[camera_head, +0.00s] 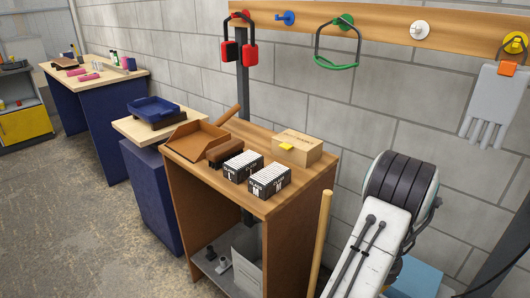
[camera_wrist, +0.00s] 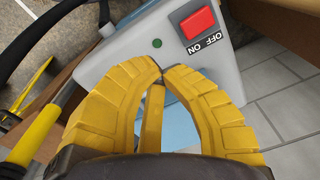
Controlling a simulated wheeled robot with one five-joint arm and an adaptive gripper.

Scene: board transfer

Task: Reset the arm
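My gripper (camera_wrist: 160,76) shows in the wrist view, with yellow ribbed fingers whose tips meet. A narrow yellow piece lies between the fingers lower down. I see nothing held at the tips. Behind the fingers is a light grey box (camera_wrist: 117,65) with a red button (camera_wrist: 197,22), a green dot and the words OFF and ON. I cannot tell how far the fingers are from it. In the head view my white arm with black bands is folded at the lower right, and my gripper is hidden.
A wooden pole (camera_head: 319,240) stands beside my arm. Headphones (camera_head: 239,51) and a grey glove (camera_head: 491,103) hang above. Floor at left is clear.

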